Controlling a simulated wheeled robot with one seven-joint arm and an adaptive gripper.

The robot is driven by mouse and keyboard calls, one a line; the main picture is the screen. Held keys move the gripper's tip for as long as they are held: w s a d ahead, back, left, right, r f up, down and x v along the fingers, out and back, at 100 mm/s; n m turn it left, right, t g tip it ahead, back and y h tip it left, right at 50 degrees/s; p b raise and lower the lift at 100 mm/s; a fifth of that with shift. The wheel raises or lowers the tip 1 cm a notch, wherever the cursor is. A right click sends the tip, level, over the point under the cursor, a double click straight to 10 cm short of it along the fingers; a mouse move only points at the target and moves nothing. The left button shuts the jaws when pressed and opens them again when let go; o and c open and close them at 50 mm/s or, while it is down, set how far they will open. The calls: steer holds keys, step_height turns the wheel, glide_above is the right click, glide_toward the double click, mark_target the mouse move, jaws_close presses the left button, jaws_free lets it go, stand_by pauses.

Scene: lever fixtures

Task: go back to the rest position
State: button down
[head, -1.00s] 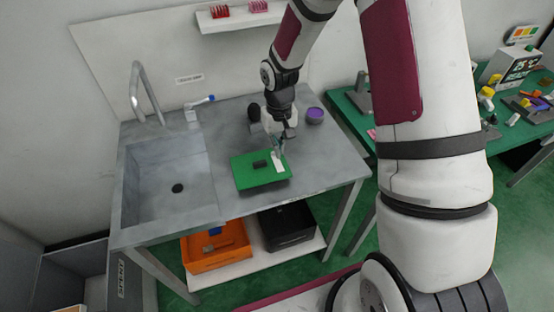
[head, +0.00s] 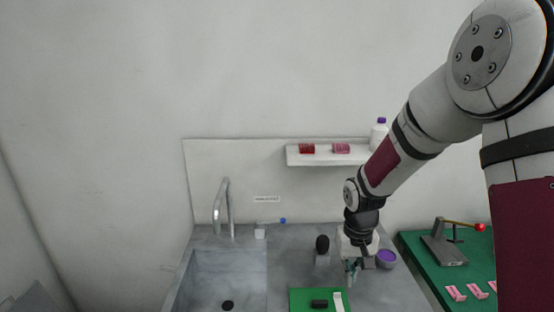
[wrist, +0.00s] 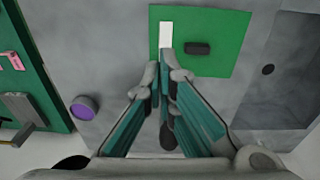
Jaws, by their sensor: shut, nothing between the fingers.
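My gripper (head: 352,272) hangs pointing down over the grey counter, by the back right part of the green board (head: 301,296). In the wrist view its teal-padded fingers (wrist: 166,62) come together at the tips, with nothing between them. The tips appear in front of the end of a white strip (wrist: 165,34) on the board; I cannot tell whether they touch it. A black block (wrist: 198,48) lies on the board beside the strip.
A sink with a tap (head: 222,208) is at the left of the counter. A dark round-topped object (head: 322,244) and a purple-topped container (head: 386,258) stand near my gripper. A shelf (head: 320,158) is on the wall behind. A green table with a red-knobbed lever (head: 450,240) stands right.

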steer(key=s+r+t, duration=0.1)
steer(key=s+r, duration=0.4)
steer(key=r, duration=0.4)
steer(key=s+r+t, duration=0.1)
steer(key=s+r, duration=0.4)
steer(key=r, duration=0.4)
steer(key=s+r+t, duration=0.1)
steer(key=s+r, duration=0.2)
steer(key=s, duration=0.4)
steer(key=s+r+t, duration=0.2)
steer(key=s+r, duration=0.2)
steer(key=s, duration=0.3)
steer(key=shift+a, duration=0.25)
steer(key=shift+s+r, duration=0.1)
